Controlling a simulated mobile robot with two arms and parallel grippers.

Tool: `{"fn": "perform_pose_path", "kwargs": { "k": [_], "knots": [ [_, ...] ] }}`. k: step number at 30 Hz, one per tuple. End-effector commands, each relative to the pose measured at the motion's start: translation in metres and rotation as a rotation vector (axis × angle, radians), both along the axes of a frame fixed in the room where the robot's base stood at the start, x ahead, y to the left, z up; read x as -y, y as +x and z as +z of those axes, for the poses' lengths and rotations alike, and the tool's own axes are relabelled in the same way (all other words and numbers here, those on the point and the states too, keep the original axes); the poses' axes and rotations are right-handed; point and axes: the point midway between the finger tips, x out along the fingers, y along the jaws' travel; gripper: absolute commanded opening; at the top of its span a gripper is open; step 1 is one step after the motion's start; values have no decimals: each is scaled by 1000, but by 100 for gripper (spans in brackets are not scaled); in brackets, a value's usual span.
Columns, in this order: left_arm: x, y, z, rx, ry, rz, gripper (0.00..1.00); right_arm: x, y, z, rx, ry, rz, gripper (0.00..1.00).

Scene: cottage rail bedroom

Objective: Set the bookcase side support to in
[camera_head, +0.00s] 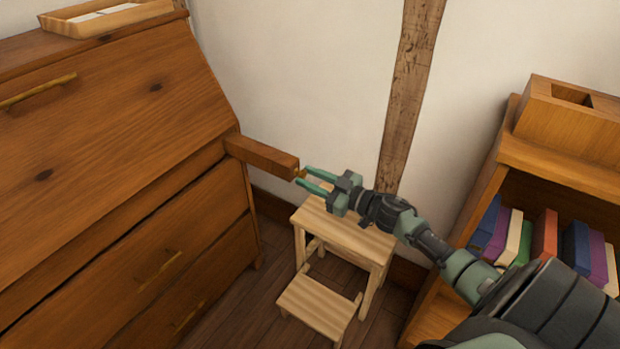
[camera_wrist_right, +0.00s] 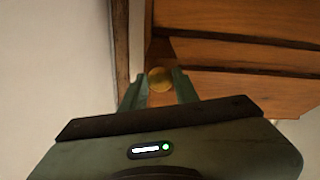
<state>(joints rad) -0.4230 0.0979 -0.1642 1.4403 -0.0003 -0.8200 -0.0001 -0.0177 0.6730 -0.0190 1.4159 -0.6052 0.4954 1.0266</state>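The bookcase side support is a brown wooden bar (camera_head: 262,154) that sticks out from the right side of the wooden bureau (camera_head: 110,130) in the head view. A small brass knob (camera_head: 299,173) sits on its end and shows as a round gold disc in the right wrist view (camera_wrist_right: 160,79). My right gripper (camera_head: 302,176) is at this end, its two fingertips on either side of the knob. The fingertips look very close to the knob's edges; whether they press on it is not clear. My left gripper is not in view.
A light wooden step stool (camera_head: 318,306) stands below the bar and my right gripper. A bookcase (camera_head: 560,186) with several coloured books is at the right, with a wooden box (camera_head: 570,122) on top. An open tray (camera_head: 110,18) lies on the bureau. The wall is close behind.

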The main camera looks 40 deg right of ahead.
Motion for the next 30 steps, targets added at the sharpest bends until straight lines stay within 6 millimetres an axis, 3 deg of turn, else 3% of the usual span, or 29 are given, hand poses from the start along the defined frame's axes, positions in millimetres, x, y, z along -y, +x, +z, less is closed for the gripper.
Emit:
{"fn": "perform_pose_path", "kwargs": {
  "k": [1, 2, 30],
  "knots": [
    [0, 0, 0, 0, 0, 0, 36, 0, 0, 0, 0, 0, 1, 8],
    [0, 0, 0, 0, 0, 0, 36, 0, 0, 0, 0, 0, 1, 0],
    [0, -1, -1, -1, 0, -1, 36, -1, -1, 0, 0, 0, 3, 0]
  ]
}}
